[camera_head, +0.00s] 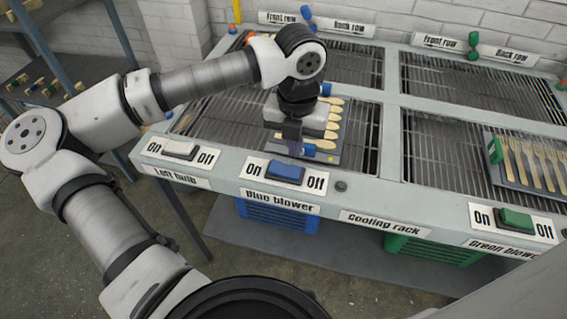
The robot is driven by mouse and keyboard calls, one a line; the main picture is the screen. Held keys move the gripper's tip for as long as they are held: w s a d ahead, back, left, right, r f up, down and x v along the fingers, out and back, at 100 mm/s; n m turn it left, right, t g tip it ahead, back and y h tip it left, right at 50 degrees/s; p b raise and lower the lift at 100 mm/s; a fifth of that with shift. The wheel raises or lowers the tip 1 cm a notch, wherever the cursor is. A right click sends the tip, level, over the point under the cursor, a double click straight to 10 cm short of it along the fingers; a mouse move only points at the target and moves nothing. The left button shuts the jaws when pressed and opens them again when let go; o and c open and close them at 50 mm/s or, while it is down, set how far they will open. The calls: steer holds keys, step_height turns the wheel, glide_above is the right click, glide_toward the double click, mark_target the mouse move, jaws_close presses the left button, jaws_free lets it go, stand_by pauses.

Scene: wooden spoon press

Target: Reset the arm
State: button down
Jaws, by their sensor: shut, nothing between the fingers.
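My gripper (293,148) points down at the front edge of the cooling rack (341,214), just above the blue rocker switch (286,173) of the "Blue blower" panel. It is shut and holds nothing. I cannot tell whether a fingertip touches the switch. My arm reaches in from the lower left and arches over the left front of the rack. Behind the gripper, a dark tray (327,158) with several wooden spoons (331,125) lies on the left grate, partly hidden by my gripper and wrist.
A "Left bulb" switch (180,149) is left of the blue one and a green switch (516,219) far right. A second tray (540,190) holds wooden forks (528,158) on the right grate. Blue (280,217) and green (430,247) blowers sit below. Front and back row labels stand behind.

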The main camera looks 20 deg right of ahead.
steer(key=shift+r, duration=0.75)
